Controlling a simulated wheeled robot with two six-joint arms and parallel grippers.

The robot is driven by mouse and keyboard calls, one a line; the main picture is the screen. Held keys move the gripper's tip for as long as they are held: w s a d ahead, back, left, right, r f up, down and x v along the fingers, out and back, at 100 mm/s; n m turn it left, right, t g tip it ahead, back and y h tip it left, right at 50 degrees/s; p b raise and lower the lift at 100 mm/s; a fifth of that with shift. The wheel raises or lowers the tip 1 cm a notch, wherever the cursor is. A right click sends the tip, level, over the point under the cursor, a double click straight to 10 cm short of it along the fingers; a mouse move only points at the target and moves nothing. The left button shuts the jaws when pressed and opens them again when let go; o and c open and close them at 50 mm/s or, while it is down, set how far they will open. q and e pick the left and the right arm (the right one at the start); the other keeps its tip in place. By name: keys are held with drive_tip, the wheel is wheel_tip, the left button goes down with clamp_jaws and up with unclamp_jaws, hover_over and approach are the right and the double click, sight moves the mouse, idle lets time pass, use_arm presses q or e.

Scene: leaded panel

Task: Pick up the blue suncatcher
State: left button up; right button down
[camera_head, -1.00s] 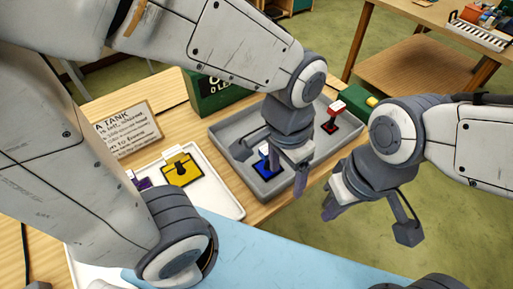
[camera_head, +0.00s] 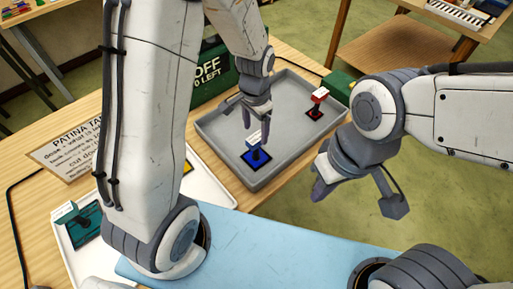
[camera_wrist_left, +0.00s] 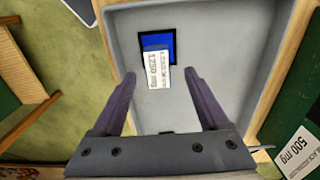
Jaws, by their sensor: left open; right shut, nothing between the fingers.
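The blue suncatcher (camera_head: 257,159) lies flat in the grey tray (camera_head: 207,131), near its front edge, with a white tag block (camera_head: 254,139) standing up from it. In the left wrist view the blue suncatcher (camera_wrist_left: 168,37) and its printed tag (camera_wrist_left: 156,69) show ahead of the fingers. My left gripper (camera_head: 256,116) is open and empty above the tray; in the wrist view its fingertips (camera_wrist_left: 159,75) stand either side of the tag's near end. Whether they touch it is unclear. My right gripper (camera_head: 322,190) is shut and empty, right of the tray.
A red suncatcher (camera_head: 314,114) with a tag lies at the tray's right. The tray's middle is clear.

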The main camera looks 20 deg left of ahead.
sight(256, 138)
use_arm(q)
wheel_tip(256, 138, down, 4)
drive_tip(key=shift+s+d+p, duration=0.1)
drive_tip(key=shift+s+p, duration=0.05)
drive_tip(key=shift+p, duration=0.25)
clamp_jaws()
idle(1.2)
